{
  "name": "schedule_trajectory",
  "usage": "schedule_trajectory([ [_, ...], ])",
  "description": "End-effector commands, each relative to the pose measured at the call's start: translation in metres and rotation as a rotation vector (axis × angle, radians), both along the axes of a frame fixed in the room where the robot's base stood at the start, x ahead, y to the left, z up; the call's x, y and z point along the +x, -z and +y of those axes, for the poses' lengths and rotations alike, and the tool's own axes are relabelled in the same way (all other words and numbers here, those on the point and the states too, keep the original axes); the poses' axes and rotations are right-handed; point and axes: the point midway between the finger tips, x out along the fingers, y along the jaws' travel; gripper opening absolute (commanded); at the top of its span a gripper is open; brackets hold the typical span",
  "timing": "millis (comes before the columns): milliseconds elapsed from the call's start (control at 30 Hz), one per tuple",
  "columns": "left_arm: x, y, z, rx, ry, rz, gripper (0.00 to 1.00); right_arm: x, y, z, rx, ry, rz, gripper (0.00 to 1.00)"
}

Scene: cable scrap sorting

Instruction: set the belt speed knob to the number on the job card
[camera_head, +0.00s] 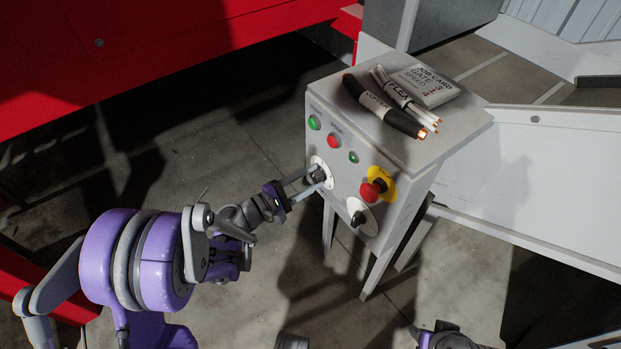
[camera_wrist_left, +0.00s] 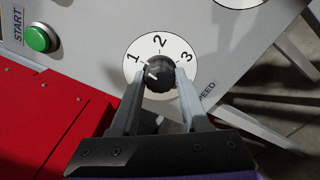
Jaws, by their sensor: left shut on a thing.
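The speed knob (camera_wrist_left: 160,74) is black and ribbed, on a white dial (camera_wrist_left: 136,60) marked 1, 2 and 3 beside the word SPEED. Its white pointer mark (camera_wrist_left: 152,76) faces the 1 side. In the head view the knob (camera_head: 317,176) sits on the front of a grey control box (camera_head: 330,100). My left gripper (camera_head: 309,182) is shut on the knob, one finger on each side; it also shows in the left wrist view (camera_wrist_left: 160,83). The job card (camera_head: 428,84) lies on the box top, with GATE and SPEED lines; its numbers are too small to read surely. My right gripper's fingers are not visible.
A second dial with a black knob (camera_head: 359,218) and a red stop button on yellow (camera_head: 376,188) are close by. Green (camera_head: 313,122) and red (camera_head: 333,141) buttons sit above. Cable pieces (camera_head: 384,105) lie on the box top. A red structure (camera_head: 150,50) is left.

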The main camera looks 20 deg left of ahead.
Motion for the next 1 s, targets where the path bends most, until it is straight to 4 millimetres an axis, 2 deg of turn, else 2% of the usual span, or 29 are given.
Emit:
schedule_trajectory([
  [400,-0.0003,0.0003,-0.0001,-0.139,0.001,0.11,0.0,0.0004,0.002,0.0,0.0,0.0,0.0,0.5],
  [933,-0.0003,0.0003,-0.0001,-0.157,0.0,0.122,0.0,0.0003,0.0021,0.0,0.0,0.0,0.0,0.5],
  [967,-0.0003,0.0003,-0.0001,-0.157,0.0,0.122,0.49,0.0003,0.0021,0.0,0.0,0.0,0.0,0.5],
  [1000,-0.0003,0.0003,-0.0001,-0.157,0.0,0.122,0.57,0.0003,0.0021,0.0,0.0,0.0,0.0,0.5],
])
